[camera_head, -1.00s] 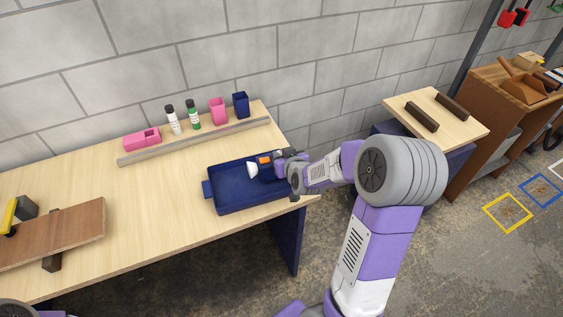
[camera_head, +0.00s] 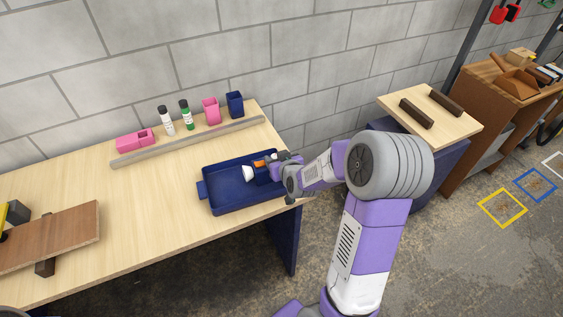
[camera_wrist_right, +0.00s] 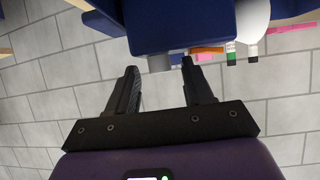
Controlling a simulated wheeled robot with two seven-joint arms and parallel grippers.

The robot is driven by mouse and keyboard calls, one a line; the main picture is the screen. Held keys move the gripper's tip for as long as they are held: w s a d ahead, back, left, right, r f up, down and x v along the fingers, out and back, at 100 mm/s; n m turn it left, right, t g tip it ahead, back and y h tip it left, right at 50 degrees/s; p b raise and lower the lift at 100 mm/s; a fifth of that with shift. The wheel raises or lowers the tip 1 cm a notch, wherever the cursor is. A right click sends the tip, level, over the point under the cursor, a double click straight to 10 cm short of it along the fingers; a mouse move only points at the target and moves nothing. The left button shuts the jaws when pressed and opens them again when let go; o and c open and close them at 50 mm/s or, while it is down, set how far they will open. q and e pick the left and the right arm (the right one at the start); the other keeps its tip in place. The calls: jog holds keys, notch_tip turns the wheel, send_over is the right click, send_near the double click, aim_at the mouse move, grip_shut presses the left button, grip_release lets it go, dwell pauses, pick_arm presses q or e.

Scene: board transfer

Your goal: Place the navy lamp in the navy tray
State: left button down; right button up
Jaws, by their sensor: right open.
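The navy lamp (camera_head: 262,174), with a navy body and a white head (camera_head: 248,173), is inside the navy tray (camera_head: 228,208) in the head view, towards its right end. My right gripper (camera_head: 278,164) is at the lamp's right side. In the right wrist view the lamp's navy body (camera_wrist_right: 160,30) and white head (camera_wrist_right: 252,18) fill the top. My right gripper's fingers (camera_wrist_right: 160,82) are apart, with their tips close to the navy body. Whether they touch it I cannot tell. My left gripper is out of view.
Behind the tray, a grey rail (camera_head: 190,142) crosses the table, with pink and navy cups (camera_head: 235,104), two bottles (camera_head: 186,115) and a pink block (camera_head: 136,140) beyond. A brown board (camera_head: 60,237) lies at left. Clear tabletop lies between board and tray.

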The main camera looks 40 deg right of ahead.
jog(key=b+v, duration=0.4)
jog(key=v, duration=0.8)
jog(key=shift+b, duration=0.3)
jog(key=shift+s, duration=0.1)
